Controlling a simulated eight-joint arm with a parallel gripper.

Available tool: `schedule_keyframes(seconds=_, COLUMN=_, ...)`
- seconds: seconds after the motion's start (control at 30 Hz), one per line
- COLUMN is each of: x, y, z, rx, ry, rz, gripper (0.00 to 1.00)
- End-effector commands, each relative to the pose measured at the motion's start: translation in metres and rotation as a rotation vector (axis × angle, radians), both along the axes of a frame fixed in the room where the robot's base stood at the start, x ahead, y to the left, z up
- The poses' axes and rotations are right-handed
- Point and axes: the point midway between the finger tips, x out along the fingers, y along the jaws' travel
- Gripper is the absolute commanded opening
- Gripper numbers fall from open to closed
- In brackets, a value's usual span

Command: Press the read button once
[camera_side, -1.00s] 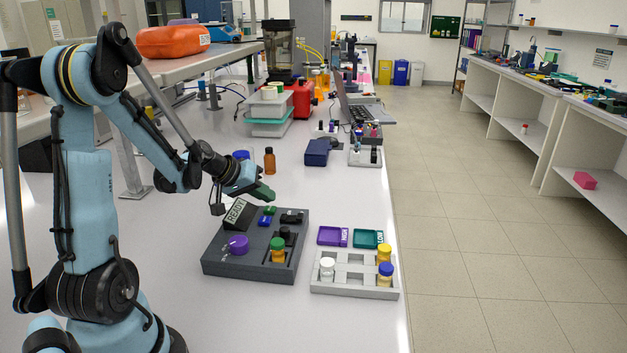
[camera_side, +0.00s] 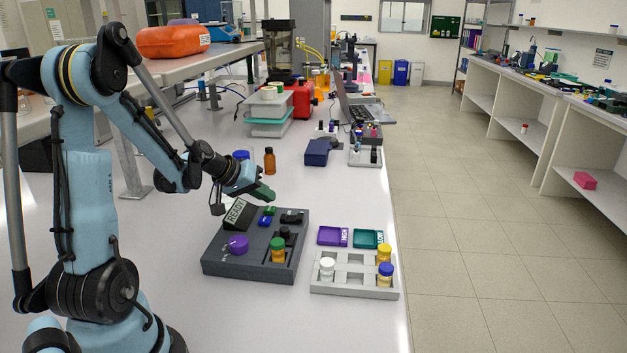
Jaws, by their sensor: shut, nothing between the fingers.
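The dark grey membrane rig (camera_side: 225,262) sits on the white bench, with a tilted display (camera_side: 235,213) that reads READY. Beside the display are a small green button (camera_side: 270,210) and a blue button (camera_side: 265,221); I cannot read a label showing which is the read button.
A pale grey tray (camera_side: 352,289) at the right holds a white-topped vial (camera_side: 327,267) and vials with yellow and blue caps. Purple (camera_side: 332,236) and teal (camera_side: 368,238) labelled pads lie behind it. A brown bottle (camera_side: 269,160) stands behind my gripper. The front bench is clear.

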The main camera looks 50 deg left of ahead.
Motion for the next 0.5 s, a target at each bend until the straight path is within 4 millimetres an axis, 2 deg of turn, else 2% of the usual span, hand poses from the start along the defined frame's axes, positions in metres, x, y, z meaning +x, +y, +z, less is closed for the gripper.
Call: schedule_keyframes(seconds=0.5, x=-0.0001, y=0.0001, z=-0.0085, rx=0.000, ry=0.000, rz=0.000, gripper=0.00)
